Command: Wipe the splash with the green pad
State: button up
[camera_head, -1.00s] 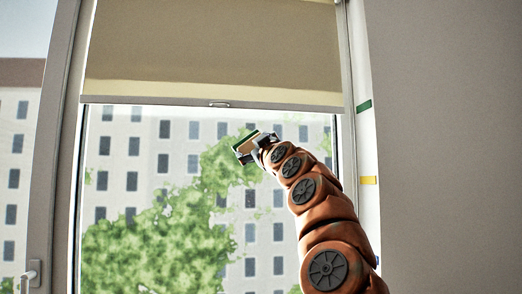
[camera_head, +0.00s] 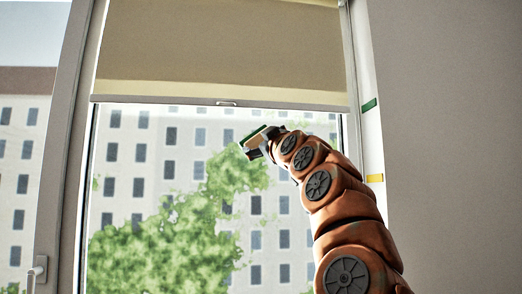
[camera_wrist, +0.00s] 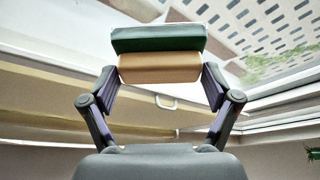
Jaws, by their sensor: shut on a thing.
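My gripper (camera_head: 262,145) is shut on the green pad (camera_head: 253,134), in front of the window glass just below the blind. In the wrist view the green pad (camera_wrist: 158,40) is a block with a tan part, a dark green layer and a pale layer at its far side. My gripper's fingers (camera_wrist: 160,78) hold its tan part from both sides. I cannot tell whether the pad touches the glass. I cannot make out the splash in either view; the pad or arm may hide it.
A beige roller blind (camera_head: 225,45) covers the upper window, with a small handle (camera_head: 227,103) on its bottom bar. A window handle (camera_head: 38,268) is at lower left.

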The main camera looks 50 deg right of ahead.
jog(key=shift+s+a, duration=0.3)
jog(key=shift+s, duration=0.15)
jog(key=shift+s+a+b, duration=0.95)
jog(key=shift+s+b, duration=0.1)
jog(key=shift+s, duration=0.15)
jog(key=shift+w, duration=0.1)
jog(key=shift+w+d+p, duration=1.05)
jog(key=shift+w+p, duration=0.25)
jog(key=shift+w+d+p, duration=0.85)
jog(key=shift+w+p, duration=0.05)
jog(key=shift+w, duration=0.15)
jog(key=shift+w+d+f, duration=0.15)
jog(key=shift+w+d, duration=0.1)
